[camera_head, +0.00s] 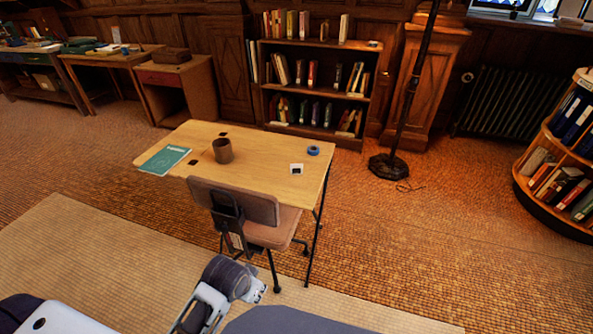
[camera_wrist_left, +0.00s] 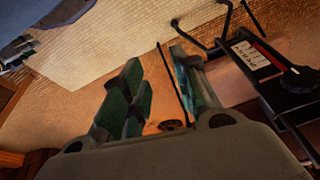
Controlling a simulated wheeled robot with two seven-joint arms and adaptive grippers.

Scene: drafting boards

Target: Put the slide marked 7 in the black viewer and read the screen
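I cannot make out a black viewer in either view. My left gripper (camera_head: 256,290) is low in front of the desk and chair, well short of the slide. In the left wrist view its two fingers (camera_wrist_left: 157,82) stand apart with nothing between them. My right gripper is not in view.
An office chair (camera_head: 234,205) stands at the desk's near side; its underside lever (camera_wrist_left: 296,80) shows in the wrist view. A lamp base (camera_head: 390,166) stands right, with open floor around.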

